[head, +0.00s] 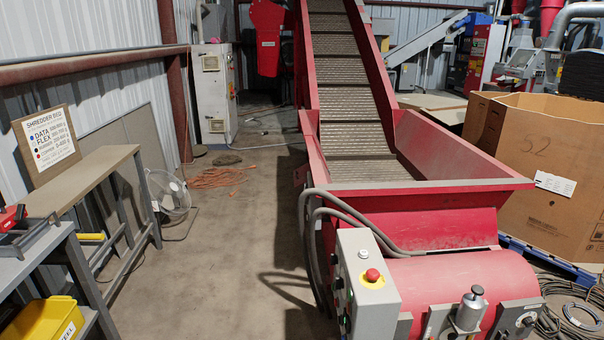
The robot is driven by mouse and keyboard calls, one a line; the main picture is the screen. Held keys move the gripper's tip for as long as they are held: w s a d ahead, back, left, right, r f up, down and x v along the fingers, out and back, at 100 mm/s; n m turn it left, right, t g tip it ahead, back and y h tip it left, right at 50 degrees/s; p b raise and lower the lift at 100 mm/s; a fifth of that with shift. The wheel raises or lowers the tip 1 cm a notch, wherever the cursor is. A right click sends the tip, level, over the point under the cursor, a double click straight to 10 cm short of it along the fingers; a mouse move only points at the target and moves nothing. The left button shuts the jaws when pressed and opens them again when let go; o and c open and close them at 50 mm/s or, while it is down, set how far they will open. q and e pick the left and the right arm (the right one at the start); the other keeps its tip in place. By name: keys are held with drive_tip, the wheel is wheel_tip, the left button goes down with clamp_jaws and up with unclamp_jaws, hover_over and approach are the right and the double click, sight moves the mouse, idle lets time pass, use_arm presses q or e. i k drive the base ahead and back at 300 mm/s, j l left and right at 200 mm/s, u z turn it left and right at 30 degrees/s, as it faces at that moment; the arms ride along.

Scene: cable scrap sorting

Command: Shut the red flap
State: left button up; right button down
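A red panel (267,40) with a small pale label hangs at the far end, left of the conveyor's upper part. It may be the red flap, but I cannot tell if it is hinged, open or shut. The red conveyor hopper (460,195) has flared sides and stands open at the top. No separate flap on it can be made out. Neither of my grippers is in view.
A control box (368,285) with a red button stands in front of the hopper. A large cardboard box (540,150) is at right. A bench (85,182), fan (168,192) and yellow bin (42,320) are at left. Orange cable (215,178) lies on otherwise mostly open floor.

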sight(299, 175)
drive_tip(key=i+u, duration=0.3)
drive_tip(key=i, duration=4.2)
drive_tip(key=j+u, duration=0.05)
drive_tip(key=j, duration=0.1)
